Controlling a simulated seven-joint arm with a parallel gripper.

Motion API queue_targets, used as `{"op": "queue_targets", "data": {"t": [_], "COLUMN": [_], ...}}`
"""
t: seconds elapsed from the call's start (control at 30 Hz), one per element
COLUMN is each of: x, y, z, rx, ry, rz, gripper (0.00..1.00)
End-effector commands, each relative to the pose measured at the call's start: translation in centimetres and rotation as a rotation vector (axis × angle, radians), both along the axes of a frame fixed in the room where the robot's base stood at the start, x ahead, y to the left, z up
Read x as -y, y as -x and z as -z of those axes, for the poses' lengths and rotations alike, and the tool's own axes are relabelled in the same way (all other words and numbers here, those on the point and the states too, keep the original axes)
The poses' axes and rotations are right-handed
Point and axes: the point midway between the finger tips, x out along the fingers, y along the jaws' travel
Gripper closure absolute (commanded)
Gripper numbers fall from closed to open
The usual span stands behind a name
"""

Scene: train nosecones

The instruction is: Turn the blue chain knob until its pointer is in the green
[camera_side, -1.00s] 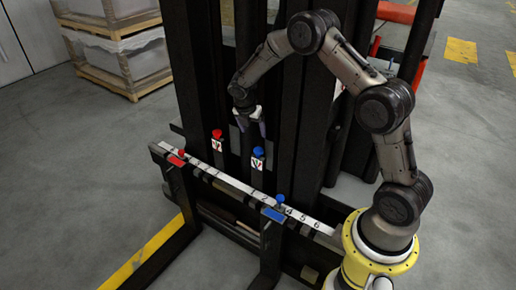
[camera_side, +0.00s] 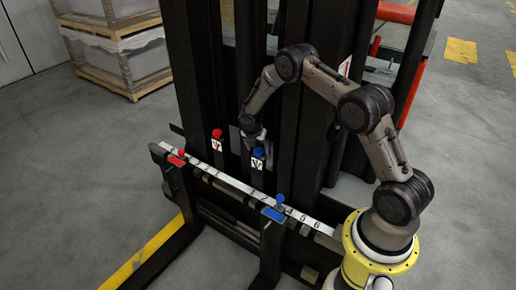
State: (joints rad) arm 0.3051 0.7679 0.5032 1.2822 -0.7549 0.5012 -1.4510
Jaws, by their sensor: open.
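The blue chain knob (camera_side: 258,152) sits on top of a small white dial plate (camera_side: 257,164) with a pointer mark, at the middle of the forklift mast. The pointer mark is too small to read against the green. My gripper (camera_side: 254,146) is right at the blue knob, pointing down, with its fingers close around or just above it. The fingers are open. I cannot tell whether they touch the knob.
A red knob (camera_side: 217,133) with its own dial stands just left. Below runs a numbered white scale bar (camera_side: 232,183) with a red slider (camera_side: 178,158) and a blue slider (camera_side: 274,211). Dark mast uprights (camera_side: 197,80) stand close behind and beside my gripper.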

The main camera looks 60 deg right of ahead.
Motion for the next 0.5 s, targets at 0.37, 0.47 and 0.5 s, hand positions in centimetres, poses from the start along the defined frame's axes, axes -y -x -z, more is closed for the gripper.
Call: {"op": "queue_targets", "data": {"t": [0.37, 0.47, 0.5], "x": [0.00, 0.00, 0.00], "y": [0.01, 0.02, 0.02], "z": [-0.01, -0.02, -0.02], "rx": [0.000, -0.001, -0.001], "ry": [0.000, 0.000, 0.000], "rz": [0.000, 0.000, 0.000], "gripper": [0.57, 0.75, 0.82]}}
